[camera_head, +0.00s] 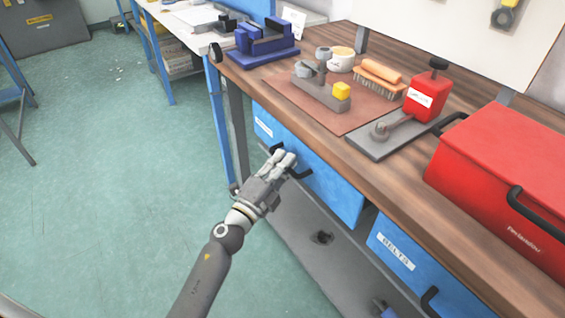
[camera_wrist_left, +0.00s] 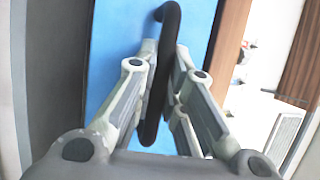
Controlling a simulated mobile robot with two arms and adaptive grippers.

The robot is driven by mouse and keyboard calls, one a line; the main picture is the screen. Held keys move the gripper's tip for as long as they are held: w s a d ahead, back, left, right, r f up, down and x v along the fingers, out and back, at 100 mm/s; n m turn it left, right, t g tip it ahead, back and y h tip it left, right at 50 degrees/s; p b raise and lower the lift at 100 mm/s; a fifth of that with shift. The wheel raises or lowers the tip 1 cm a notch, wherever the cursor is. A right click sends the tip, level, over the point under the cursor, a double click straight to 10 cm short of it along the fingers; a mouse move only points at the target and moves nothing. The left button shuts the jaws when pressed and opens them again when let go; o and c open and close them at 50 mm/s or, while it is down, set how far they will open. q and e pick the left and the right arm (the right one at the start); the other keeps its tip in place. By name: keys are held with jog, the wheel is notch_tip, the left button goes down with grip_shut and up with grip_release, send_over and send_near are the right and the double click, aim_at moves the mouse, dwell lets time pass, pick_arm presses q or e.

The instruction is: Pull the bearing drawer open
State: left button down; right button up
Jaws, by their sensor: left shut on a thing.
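The blue bearing drawer (camera_head: 325,178) sits under the wooden workbench top, with a white label (camera_head: 264,127) too small to read. Its front looks about flush under the bench edge. Its black bar handle (camera_head: 303,174) is partly hidden behind my left gripper (camera_head: 286,159). In the left wrist view the handle (camera_wrist_left: 171,45) runs between the two fingers of the left gripper (camera_wrist_left: 166,70), which are shut on it. The blue drawer front (camera_wrist_left: 118,35) lies behind the fingers. My right gripper is in neither view.

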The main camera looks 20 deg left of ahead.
pick_arm(q)
jog(key=shift+s, duration=0.1)
jog(key=s+a+b, duration=0.1)
jog(key=s+a, duration=1.3)
jog(key=s, duration=0.3)
jog(key=shift+s, duration=0.4)
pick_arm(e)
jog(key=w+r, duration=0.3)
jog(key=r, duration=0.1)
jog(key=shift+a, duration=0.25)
pick_arm(q)
jog(key=shift+f, duration=0.1)
jog(key=c, duration=1.8)
grip_release()
jog(key=shift+o, duration=0.2)
jog(key=v, duration=1.2)
